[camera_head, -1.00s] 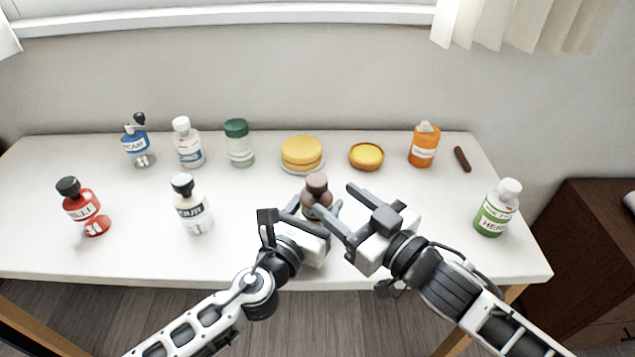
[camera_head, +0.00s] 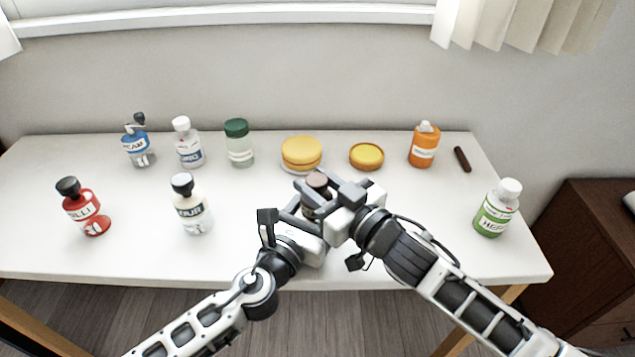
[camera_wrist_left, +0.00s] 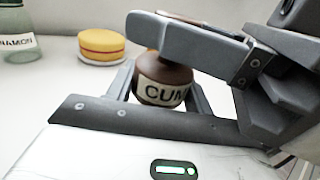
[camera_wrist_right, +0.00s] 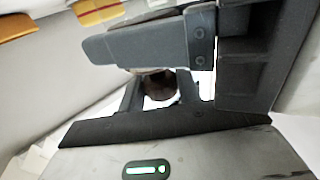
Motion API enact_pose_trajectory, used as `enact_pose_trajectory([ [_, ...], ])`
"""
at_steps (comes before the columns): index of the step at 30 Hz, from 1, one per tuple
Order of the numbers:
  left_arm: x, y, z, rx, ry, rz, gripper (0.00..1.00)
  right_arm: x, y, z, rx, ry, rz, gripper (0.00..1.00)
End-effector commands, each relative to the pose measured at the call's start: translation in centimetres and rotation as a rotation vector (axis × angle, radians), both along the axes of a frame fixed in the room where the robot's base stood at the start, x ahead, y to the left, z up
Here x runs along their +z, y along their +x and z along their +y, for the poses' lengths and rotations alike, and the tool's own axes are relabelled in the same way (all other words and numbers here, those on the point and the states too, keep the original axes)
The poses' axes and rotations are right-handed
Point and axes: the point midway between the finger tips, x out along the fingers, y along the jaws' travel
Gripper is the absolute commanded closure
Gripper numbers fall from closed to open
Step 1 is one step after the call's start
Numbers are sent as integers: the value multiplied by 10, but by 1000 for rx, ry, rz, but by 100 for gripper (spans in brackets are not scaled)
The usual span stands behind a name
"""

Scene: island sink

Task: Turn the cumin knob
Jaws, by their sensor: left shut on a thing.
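The brown cumin bottle (camera_head: 308,211) stands near the table's front edge, mostly hidden by my grippers. Its label, partly covered, shows in the left wrist view (camera_wrist_left: 163,92). My left gripper (camera_head: 300,212) is shut on the bottle's body, one finger on each side. The brown round knob (camera_head: 317,180) tops the bottle. My right gripper (camera_head: 316,186) is at the knob, with its fingers on either side of it. In the right wrist view the dark knob (camera_wrist_right: 160,86) lies between the fingers, which look open, with narrow gaps beside it.
A white bottle (camera_head: 192,208) and a red bottle (camera_head: 86,208) stand left. A green-labelled bottle (camera_head: 497,209) stands right. Along the back are several bottles, a yellow cake (camera_head: 302,152), a tart (camera_head: 366,156) and an orange bottle (camera_head: 424,146). The tabletop (camera_head: 430,210) right of centre is clear.

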Motion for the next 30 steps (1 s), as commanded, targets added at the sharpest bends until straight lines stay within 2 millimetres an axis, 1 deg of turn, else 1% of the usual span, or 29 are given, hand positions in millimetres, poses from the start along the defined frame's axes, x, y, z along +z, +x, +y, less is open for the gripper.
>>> enact_pose_trajectory([
  [5, -1, 0, 0, 1, 0, 1, 74, 1, -2, 4, -39, 10, -1, 89],
  [10, -1, 0, 0, 0, 0, 1, 74, 1, -2, 4, -160, 14, 0, 89],
  [15, -1, 0, 0, -1, -1, 3, 74, 2, -2, 3, -245, 11, -1, 89],
  [27, -1, 0, 0, 0, 0, 2, 74, 2, -1, 1, -274, 4, -3, 89],
  [28, -1, 0, 0, 0, 0, 2, 74, 2, -1, 1, -273, 4, -3, 64],
  [29, -1, 0, 0, 0, 1, 2, 74, 2, -1, 1, -274, 3, -2, 56],
  [30, -1, 0, 0, 0, 1, 2, 74, 2, -1, 1, -274, 3, -2, 45],
])
